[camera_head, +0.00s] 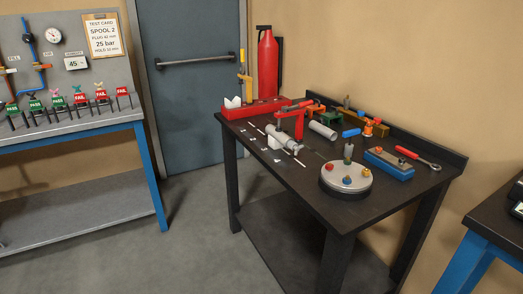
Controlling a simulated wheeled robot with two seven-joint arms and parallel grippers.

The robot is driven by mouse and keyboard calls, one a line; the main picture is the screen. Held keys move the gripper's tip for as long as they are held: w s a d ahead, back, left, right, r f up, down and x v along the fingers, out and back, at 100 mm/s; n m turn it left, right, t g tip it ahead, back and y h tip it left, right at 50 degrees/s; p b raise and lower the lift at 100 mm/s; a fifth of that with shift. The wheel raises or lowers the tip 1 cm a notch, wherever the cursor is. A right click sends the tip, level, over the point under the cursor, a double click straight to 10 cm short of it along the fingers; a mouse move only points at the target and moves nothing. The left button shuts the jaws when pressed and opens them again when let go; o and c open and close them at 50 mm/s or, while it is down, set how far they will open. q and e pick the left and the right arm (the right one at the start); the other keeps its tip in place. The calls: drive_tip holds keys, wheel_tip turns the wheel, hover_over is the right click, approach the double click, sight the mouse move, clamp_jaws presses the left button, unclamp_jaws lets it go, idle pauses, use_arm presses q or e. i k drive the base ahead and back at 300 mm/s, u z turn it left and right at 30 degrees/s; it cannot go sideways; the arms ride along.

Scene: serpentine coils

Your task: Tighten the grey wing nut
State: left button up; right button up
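On the dark workbench, a round grey-topped disc (345,181) carries small red, blue and orange fittings and an upright grey piece (348,154) at its back. These parts are too small to tell whether the grey piece is the grey wing nut, or how tight any nut is. A grey metal pipe assembly (283,139) lies to the left of the disc, beside a red clamp (291,120). No grey wing nut can be picked out for certain. Neither of my grippers shows in the head view.
The dark workbench (256,157) also holds a blue block (388,165), a ratchet wrench (418,157), a grey cylinder (322,130) and a red tray (252,108). A bench with PASS and FAIL tags (70,129) stands left. Grey floor (165,245) is open between them.

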sight(296, 149)
drive_tip(key=u, duration=1.15)
drive_tip(key=i, duration=1.15)
drive_tip(key=z, duration=2.5)
